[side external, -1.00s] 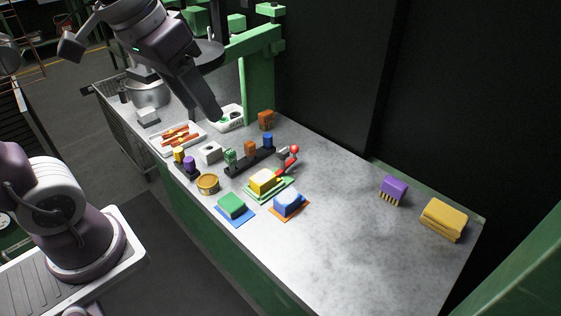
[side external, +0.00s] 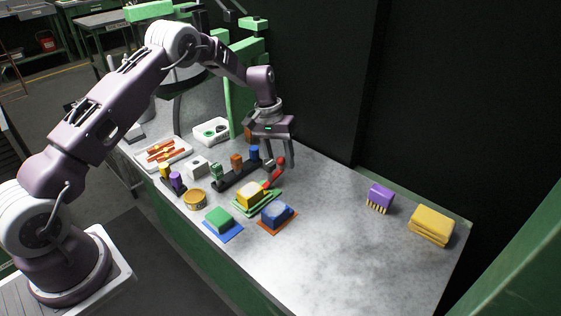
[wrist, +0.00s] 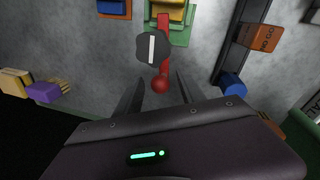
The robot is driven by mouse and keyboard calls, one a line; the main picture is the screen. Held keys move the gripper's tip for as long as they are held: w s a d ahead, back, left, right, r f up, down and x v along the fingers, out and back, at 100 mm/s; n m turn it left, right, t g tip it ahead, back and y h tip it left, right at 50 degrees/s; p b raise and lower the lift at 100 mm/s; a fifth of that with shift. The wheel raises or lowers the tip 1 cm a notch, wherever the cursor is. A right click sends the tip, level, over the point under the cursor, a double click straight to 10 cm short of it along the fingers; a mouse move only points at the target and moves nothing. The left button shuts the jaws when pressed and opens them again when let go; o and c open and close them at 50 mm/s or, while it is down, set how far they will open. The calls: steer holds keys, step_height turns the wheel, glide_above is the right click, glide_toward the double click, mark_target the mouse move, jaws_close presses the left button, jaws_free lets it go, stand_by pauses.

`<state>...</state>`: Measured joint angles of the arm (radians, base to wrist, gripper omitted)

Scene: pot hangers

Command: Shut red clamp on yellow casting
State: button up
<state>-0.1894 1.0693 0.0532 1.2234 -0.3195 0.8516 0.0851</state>
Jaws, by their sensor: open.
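The red clamp (side external: 272,180) has a red lever arm with a round red knob. It stands at the back of a green base plate (side external: 238,212). The yellow casting (side external: 248,198) sits on that plate, with a pale top. My gripper (side external: 280,160) points down at the clamp's knob, open, with one finger on each side. In the wrist view the knob (wrist: 160,85) lies between the open fingers, with no clear contact. A dark grey clamp part (wrist: 150,47) and the casting's yellow edge (wrist: 172,10) show beyond it.
A dark rack (side external: 232,180) with green, orange and blue blocks stands close left of the clamp. A blue piece on an orange mat (side external: 277,214) and a green piece on a blue mat (side external: 220,220) lie in front. A purple brush (side external: 380,197) and yellow cloths (side external: 431,226) lie right, past clear table.

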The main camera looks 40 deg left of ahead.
steer(key=shift+d+f, duration=0.1)
steer(key=shift+f, duration=0.4)
jaws_close()
steer(key=shift+d+m, duration=0.4)
steer(key=shift+m, duration=0.6)
jaws_free()
steer(key=r, duration=0.2)
steer(key=a+r, duration=0.1)
steer(key=r, duration=0.4)
steer(key=shift+s+a, duration=0.1)
steer(key=shift+a, duration=0.05)
